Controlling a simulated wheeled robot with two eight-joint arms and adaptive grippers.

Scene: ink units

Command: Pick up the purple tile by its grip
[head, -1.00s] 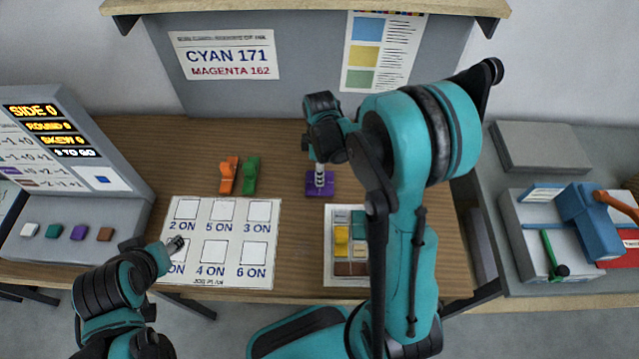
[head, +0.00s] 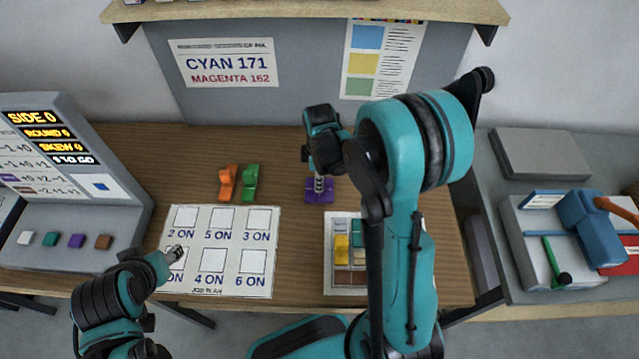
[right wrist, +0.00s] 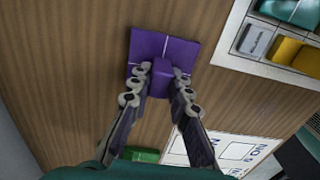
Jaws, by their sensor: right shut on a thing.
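The purple tile (head: 319,197) lies on the wooden table, right of the orange and green tiles. In the right wrist view the purple tile (right wrist: 184,50) is a flat square with a raised purple block as its grip (right wrist: 160,80). My right gripper (head: 319,182) points down over the tile. In the right wrist view its two fingers (right wrist: 158,82) are closed on either side of the grip. The tile appears to rest on the table. My left gripper (head: 178,250) is over the left side of the white numbered sheet; its fingers are too small to read.
An orange tile (head: 227,183) and a green tile (head: 250,183) stand to the left. The white numbered sheet (head: 196,230) lies in front. A tray (head: 328,262) with yellow, green and brown pieces is close in front of the purple tile. Bare table lies behind it.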

